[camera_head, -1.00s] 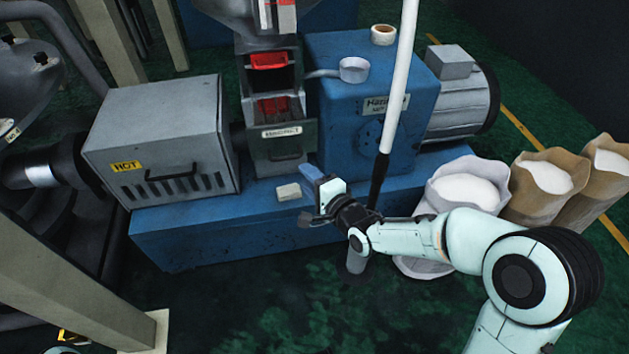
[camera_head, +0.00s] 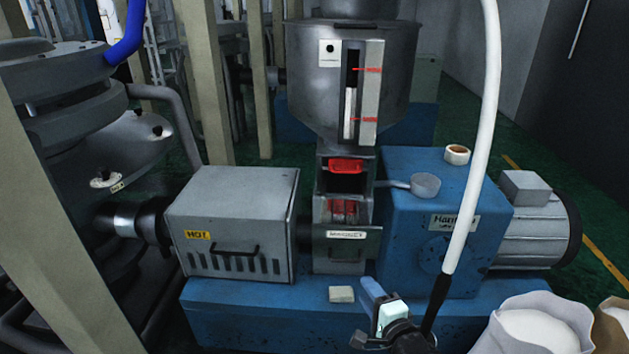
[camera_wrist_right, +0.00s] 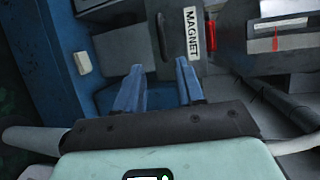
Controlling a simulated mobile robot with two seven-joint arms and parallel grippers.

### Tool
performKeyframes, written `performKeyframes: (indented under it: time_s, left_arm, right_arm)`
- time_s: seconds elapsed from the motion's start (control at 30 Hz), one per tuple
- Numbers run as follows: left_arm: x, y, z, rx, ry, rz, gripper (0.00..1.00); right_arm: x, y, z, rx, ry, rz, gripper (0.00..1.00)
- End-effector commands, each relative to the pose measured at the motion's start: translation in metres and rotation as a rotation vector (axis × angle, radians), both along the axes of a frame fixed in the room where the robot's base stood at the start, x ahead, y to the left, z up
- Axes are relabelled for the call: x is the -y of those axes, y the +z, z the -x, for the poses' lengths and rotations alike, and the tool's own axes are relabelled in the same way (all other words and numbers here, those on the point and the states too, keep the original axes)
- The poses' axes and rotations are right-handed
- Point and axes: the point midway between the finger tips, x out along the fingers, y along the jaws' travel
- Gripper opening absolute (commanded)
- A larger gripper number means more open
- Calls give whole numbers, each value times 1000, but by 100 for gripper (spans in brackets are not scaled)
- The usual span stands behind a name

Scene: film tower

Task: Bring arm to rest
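My right gripper (camera_head: 365,305) is low in the head view, in front of the blue machine base. In the right wrist view its two blue fingers (camera_wrist_right: 160,72) stand apart with nothing between them. They point toward the magnet drawer (camera_wrist_right: 190,35), whose label reads MAGNET. The same drawer (camera_head: 345,250) shows in the head view, under the grey hopper. My left gripper is not in view.
A small pale block (camera_head: 342,294) lies on the blue base (camera_head: 240,315) left of the gripper. A grey box marked HOT (camera_head: 235,220) is left. A white sack (camera_head: 535,325) stands lower right.

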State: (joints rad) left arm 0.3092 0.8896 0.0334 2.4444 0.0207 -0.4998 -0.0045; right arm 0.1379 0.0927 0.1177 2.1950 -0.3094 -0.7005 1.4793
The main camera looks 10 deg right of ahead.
Motion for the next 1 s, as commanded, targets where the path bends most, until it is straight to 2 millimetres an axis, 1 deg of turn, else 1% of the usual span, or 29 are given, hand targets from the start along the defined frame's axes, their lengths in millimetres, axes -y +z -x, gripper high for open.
performKeyframes:
  time_s: [0.07, 0.13, 0.17, 0.2, 0.27, 0.3, 0.37, 0.4, 0.47, 0.5, 0.57, 0.6, 0.7, 0.73, 0.8, 0.87, 0.9, 1.0]
  left_arm:
    - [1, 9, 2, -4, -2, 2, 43]
    - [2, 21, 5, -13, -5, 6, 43]
    - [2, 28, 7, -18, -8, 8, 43]
    - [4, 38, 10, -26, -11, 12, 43]
    - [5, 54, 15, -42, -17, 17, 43]
    - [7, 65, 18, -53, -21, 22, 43]
    - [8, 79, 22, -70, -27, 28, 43]
    - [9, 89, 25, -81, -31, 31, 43]
    - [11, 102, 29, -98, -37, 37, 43]
    - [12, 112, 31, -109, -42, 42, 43]
    - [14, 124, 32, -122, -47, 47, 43]
    - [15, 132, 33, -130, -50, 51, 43]
    - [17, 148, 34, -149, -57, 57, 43]
    - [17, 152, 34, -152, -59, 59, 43]
    - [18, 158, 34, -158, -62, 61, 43]
    - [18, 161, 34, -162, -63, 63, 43]
    - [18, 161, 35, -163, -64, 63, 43]
    - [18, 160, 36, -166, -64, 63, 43]
  right_arm:
    - [0, -14, 3, -44, 6, 31, 38]
    - [-2, -40, 10, -122, 25, 93, 38]
    - [-3, -54, 16, -164, 39, 129, 38]
    - [-5, -76, 25, -232, 63, 183, 38]
    - [-9, -113, 47, -344, 122, 272, 38]
    - [-12, -138, 65, -421, 172, 332, 38]
    - [-18, -172, 96, -531, 262, 416, 38]
    - [-23, -192, 119, -601, 331, 465, 38]
    - [-31, -216, 157, -697, 445, 529, 38]
    - [-36, -229, 183, -751, 526, 565, 38]
    - [-44, -242, 221, -822, 650, 605, 38]
    - [-49, -248, 245, -861, 732, 626, 38]
    - [-60, -253, 294, -923, 909, 653, 38]
    - [-63, -253, 305, -933, 951, 657, 38]
    - [-68, -253, 326, -949, 1031, 662, 38]
    - [-71, -253, 337, -956, 1075, 663, 38]
    - [-72, -253, 341, -958, 1093, 665, 38]
    - [-72, -254, 345, -959, 1109, 667, 38]
